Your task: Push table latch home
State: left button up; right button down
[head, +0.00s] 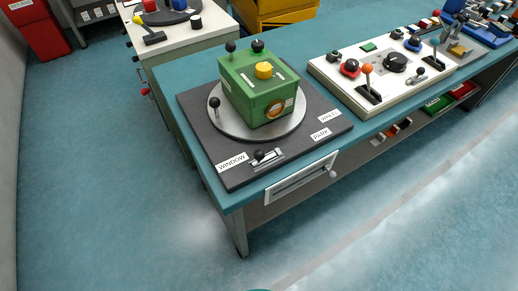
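A small latch with a black ball knob (260,155) and a silver slide plate (268,160) sits at the front edge of a dark square board (217,172), between the WINDOW label (232,162) and the PARK label (320,135). Behind it on the board is a round silver turntable (228,125) carrying a green box (247,88) with a yellow button (264,70). A black ball knob (214,102) stands at the turntable's left edge. Whether the latch bolt touches the turntable is too small to tell. Neither gripper shows in the head view.
The board lies on a teal-topped bench (163,80). A white control panel (345,85) with levers and knobs stands to its right. A handle (331,174) juts from the bench front. Another bench (185,36) stands behind at left. The floor (110,180) in front is clear.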

aim_at(259, 155)
jog(key=k+j, duration=0.1)
jog(key=j, duration=0.4)
jog(key=j+z, duration=0.15)
jog(key=j, duration=0.35)
jog(key=k+j, duration=0.15)
jog(key=j, duration=0.3)
jog(key=k+j+z, duration=0.15)
jog(key=j, duration=0.35)
